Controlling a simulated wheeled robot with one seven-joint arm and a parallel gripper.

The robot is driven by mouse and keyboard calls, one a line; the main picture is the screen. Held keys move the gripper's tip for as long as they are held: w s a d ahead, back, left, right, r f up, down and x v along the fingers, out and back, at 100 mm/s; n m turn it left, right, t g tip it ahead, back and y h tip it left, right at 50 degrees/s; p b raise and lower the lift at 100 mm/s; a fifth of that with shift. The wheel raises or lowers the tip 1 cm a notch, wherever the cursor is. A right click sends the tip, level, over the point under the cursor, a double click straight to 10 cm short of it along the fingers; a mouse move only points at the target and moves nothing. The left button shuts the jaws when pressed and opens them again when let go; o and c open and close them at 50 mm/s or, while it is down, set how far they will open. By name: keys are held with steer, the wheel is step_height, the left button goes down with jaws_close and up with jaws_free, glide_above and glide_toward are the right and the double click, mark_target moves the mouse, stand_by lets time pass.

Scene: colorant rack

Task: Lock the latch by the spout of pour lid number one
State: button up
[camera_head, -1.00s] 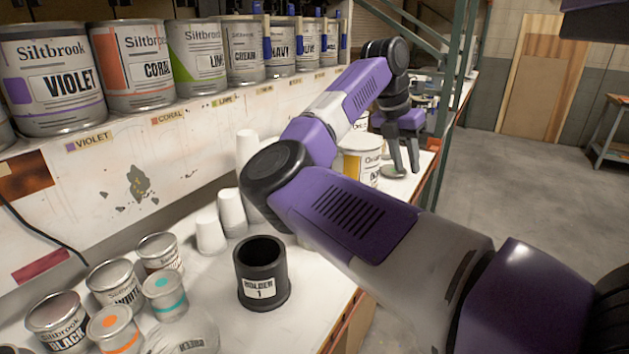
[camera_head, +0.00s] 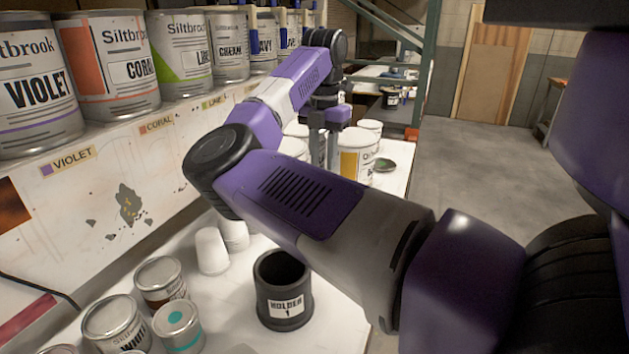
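My gripper (camera_head: 324,150) points down among white cans on the far part of the bench. Its fingers are small and partly hidden by my arm, so I cannot tell whether it is open or shut. A white can with a yellow label (camera_head: 358,156) stands just right of it. White-topped cans (camera_head: 296,130) stand left of it, partly covered by my arm. A dark green round lid or disc (camera_head: 386,165) lies right of the yellow-labelled can. I cannot make out the number one, a spout or a latch on any lid.
A black holder marked 1 (camera_head: 284,292) stands near the bench front. White cups (camera_head: 211,250) and small cans (camera_head: 162,282) are left of it. Large cans, violet (camera_head: 35,90) first, line the shelf above. The floor (camera_head: 470,175) at right is clear.

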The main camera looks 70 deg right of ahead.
step_height(320, 180, down, 7)
steer(key=shift+r+p, duration=0.1)
steer(key=shift+p, duration=0.3)
steer(key=shift+c, duration=0.2)
jaws_close()
